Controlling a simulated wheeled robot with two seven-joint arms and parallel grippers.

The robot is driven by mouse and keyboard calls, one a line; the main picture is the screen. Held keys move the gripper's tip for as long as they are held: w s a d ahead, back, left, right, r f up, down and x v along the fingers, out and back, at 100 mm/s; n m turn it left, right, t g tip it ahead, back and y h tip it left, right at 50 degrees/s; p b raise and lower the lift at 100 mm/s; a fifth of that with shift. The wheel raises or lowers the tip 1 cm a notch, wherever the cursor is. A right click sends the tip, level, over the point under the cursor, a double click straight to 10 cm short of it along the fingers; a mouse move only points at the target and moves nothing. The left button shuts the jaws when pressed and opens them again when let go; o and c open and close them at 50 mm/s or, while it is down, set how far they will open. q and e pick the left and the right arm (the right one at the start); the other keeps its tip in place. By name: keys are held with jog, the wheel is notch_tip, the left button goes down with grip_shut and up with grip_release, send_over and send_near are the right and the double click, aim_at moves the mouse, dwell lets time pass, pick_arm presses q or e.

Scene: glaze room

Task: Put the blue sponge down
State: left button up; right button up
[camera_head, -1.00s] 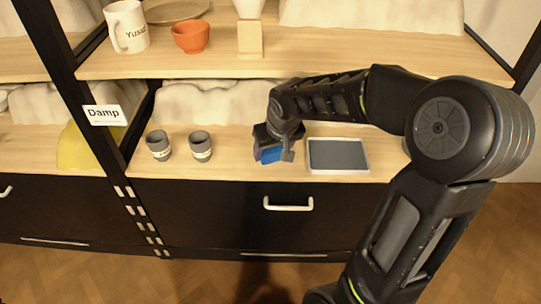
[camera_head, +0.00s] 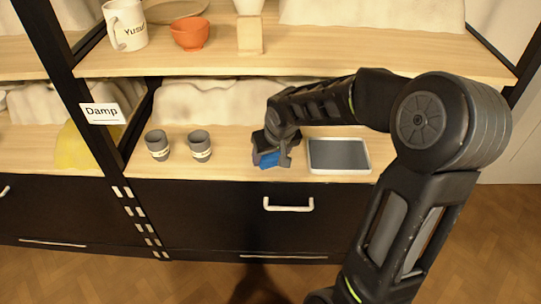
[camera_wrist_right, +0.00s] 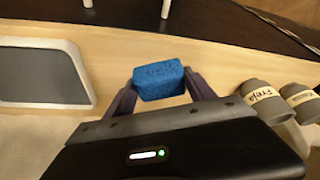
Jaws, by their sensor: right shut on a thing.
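The blue sponge (camera_head: 269,159) is between the fingers of my right gripper (camera_head: 271,156), low over the lower wooden shelf near its front edge. In the right wrist view the sponge (camera_wrist_right: 159,81) sits between both fingers of the gripper (camera_wrist_right: 160,88), which is shut on it. I cannot tell whether the sponge touches the shelf. My left gripper is not in view.
A white-rimmed tray with a grey inside (camera_head: 313,169) lies just right of the gripper. Two grey cups, one (camera_head: 157,144) and another (camera_head: 200,145), stand to the left. A dark upright with a "Damp" label (camera_head: 103,113) is further left. An upper shelf (camera_head: 350,60) overhangs.

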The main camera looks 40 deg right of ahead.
jog(key=shift+f, duration=0.1)
jog(key=shift+f, duration=0.15)
jog(key=o, duration=1.2)
jog(key=shift+r, duration=0.25)
jog(key=shift+r, duration=0.2)
jog(key=p+v, duration=0.3)
jog(key=v, duration=0.8)
jog(key=shift+s+r+p, duration=0.2)
jog(key=shift+r+p, duration=0.1)
jog(key=shift+r, duration=0.05)
jog(key=shift+s, duration=0.1)
